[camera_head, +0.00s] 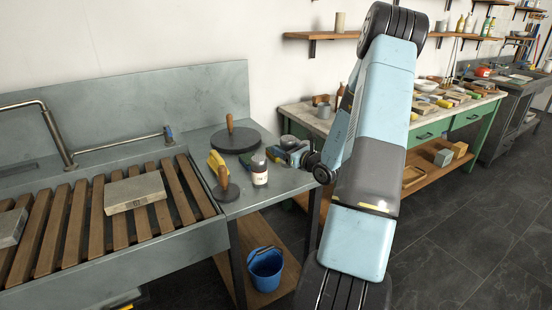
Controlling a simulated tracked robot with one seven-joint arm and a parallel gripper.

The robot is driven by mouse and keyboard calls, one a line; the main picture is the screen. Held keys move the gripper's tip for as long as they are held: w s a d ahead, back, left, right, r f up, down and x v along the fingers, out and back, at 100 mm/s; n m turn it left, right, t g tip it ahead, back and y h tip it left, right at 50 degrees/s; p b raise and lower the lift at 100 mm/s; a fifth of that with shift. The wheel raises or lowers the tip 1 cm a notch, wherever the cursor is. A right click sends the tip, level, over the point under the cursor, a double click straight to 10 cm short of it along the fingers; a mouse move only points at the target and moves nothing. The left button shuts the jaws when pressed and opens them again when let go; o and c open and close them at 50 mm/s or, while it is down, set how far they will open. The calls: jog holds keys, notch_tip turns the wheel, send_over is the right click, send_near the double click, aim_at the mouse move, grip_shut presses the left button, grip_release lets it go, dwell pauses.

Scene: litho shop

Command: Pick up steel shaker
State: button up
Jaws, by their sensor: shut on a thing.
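My arm rises in front of the right half of the view and bends down to a dark wrist joint beside the steel counter's right edge. I cannot identify the steel shaker for certain. A small grey metal cup (323,109) stands on the far workbench, just left of my forearm, but I cannot tell whether it is the shaker. Whatever is behind my arm is hidden.
The steel counter (283,181) holds a dark round slab (236,139), a white-labelled bottle (259,171) and several small items. A slatted sink (85,214) lies left. A blue bucket (265,270) stands on the low shelf. A cluttered workbench (300,117) stands behind. Floor is clear at right.

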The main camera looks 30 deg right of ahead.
aim_at(291, 141)
jog(key=r, duration=0.1)
jog(key=s+d+r, duration=0.1)
jog(key=s+r, duration=0.1)
jog(key=shift+d+r, duration=0.15)
jog(key=shift+d, duration=0.25)
jog(key=s+d+r, duration=0.4)
jog(key=s+d, duration=0.2)
jog(key=s, duration=0.1)
jog(key=shift+s+r, duration=0.15)
jog(key=o, duration=0.6)
jog(key=c, duration=0.4)
jog(key=shift+c, duration=1)
